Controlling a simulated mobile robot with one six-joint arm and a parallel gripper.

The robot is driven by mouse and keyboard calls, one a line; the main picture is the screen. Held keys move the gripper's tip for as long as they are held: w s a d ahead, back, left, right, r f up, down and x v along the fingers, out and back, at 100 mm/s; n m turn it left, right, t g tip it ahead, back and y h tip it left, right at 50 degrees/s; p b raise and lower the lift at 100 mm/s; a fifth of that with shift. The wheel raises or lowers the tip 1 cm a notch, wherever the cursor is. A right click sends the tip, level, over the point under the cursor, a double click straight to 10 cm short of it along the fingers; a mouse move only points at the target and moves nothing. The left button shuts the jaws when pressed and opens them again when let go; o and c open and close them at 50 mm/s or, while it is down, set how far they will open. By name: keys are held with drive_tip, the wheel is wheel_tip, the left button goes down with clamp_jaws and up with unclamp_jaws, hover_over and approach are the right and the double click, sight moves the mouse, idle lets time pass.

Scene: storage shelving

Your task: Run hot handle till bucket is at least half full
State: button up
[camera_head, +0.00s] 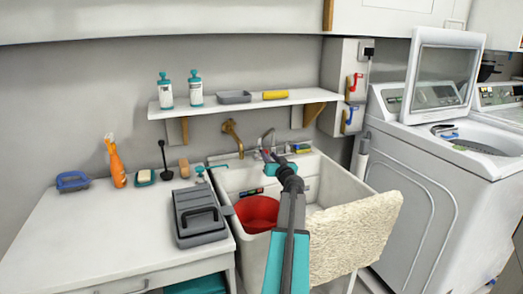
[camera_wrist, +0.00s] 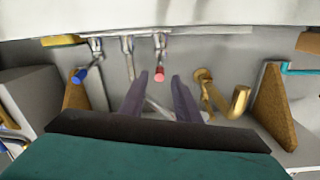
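The red-tipped hot handle (camera_wrist: 160,71) shows in the wrist view, between the tips of my gripper's (camera_wrist: 160,78) two spread fingers. The fingers are open; contact with the handle cannot be told. A blue-tipped handle (camera_wrist: 81,75) is left of it, with a chrome fitting (camera_wrist: 128,47) between them. In the head view my gripper (camera_head: 269,157) reaches over the sink (camera_head: 333,180) to the taps on the back wall. The red bucket (camera_head: 257,211) sits in the sink's left part, partly hidden by my arm. I see no water stream, and its water level is unclear.
A brass spout (camera_head: 232,137) sticks out left of the taps. A shelf (camera_head: 227,105) with bottles hangs above. A grey toolbox (camera_head: 200,216) stands on the left counter. A fluffy cloth (camera_head: 352,235) drapes over the sink's front right. A washer (camera_head: 430,190) is at right.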

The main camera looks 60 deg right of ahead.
drive_tip(key=shift+p+x, duration=0.45)
drive_tip(key=shift+x, duration=4.35)
clamp_jaws()
